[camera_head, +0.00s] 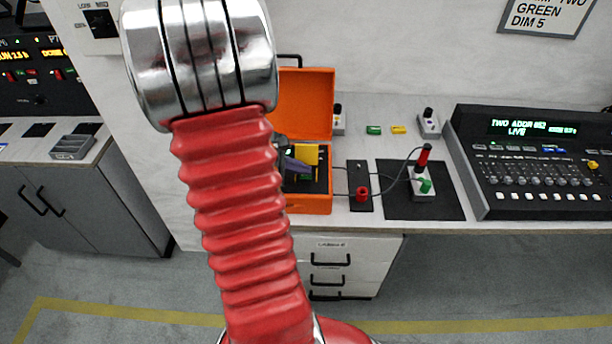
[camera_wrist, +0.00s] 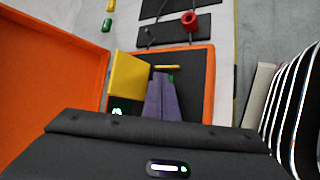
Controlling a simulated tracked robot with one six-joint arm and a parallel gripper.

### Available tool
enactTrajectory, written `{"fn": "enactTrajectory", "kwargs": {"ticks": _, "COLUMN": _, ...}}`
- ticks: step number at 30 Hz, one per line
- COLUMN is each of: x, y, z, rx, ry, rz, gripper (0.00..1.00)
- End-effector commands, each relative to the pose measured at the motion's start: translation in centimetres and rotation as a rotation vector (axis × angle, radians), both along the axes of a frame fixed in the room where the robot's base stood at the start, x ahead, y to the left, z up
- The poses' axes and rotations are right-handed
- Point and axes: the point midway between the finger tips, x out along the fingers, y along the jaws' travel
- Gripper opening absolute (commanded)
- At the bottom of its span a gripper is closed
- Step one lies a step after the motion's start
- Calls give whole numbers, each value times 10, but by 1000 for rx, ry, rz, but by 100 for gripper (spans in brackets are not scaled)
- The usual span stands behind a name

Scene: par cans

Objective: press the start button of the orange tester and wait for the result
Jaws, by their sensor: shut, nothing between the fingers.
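The orange tester (camera_head: 304,104) is an open case on the bench, its lid raised at the back. In the wrist view its orange rim (camera_wrist: 211,85) surrounds a dark panel. A yellow plate (camera_wrist: 128,77) stands at the left of that panel; it also shows in the head view (camera_head: 311,153). My gripper (camera_wrist: 166,80) is shut and empty, its purple fingers over the tester's panel. The fingertips are close to a small green spot and a yellow bar (camera_wrist: 167,67). I cannot tell whether they touch the panel. A small green lit mark (camera_wrist: 117,111) shows beside the fingers. No result is readable.
Right of the tester are a black strip with a red socket (camera_head: 361,194), a dark mat (camera_head: 448,204) with a wired device, and a mixing console (camera_head: 540,165). Green (camera_head: 374,130) and yellow (camera_head: 398,130) blocks lie behind. My red arm covers much of the head view.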

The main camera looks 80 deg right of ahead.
Motion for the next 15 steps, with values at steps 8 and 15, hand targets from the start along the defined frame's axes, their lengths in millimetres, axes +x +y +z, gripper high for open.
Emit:
{"fn": "enactTrajectory", "kwargs": {"ticks": 8, "x": 0, "y": 0, "z": 8, "rx": 0, "ry": -1, "rz": -1, "gripper": 0}}
{"fn": "enactTrajectory", "kwargs": {"ticks": 15, "x": 0, "y": 0, "z": 16, "rx": 0, "ry": 0, "rz": 0, "gripper": 0}}
